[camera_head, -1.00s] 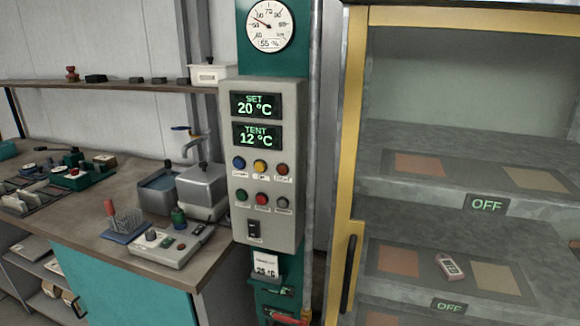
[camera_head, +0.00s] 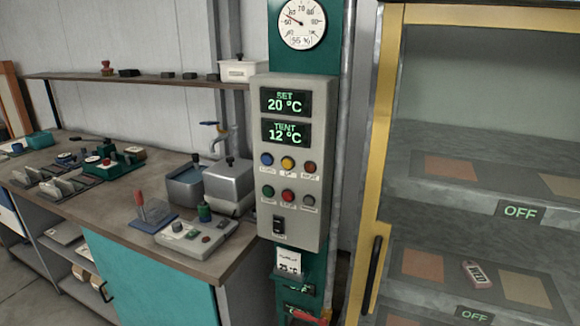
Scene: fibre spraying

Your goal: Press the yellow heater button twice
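The grey control panel (camera_head: 293,219) is fixed upright on a teal post in the middle of the head view. Its two displays read SET 20 °C (camera_head: 286,102) and TENT 12 °C (camera_head: 286,132). The yellow button (camera_head: 288,163) is the middle one of the upper row, between a blue button (camera_head: 267,159) and a red-brown button (camera_head: 310,167). A lower row holds a green, a red and a grey button, with a black switch (camera_head: 279,226) below. The labels are too small to read surely. Neither gripper is in view.
A bench (camera_head: 110,217) with trays, grey tanks (camera_head: 229,185) and a small control box (camera_head: 197,238) stands at left. A yellow-framed glass cabinet (camera_head: 387,120) with OFF signs stands close at right. A gauge (camera_head: 302,23) is above the panel. No arm blocks the panel.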

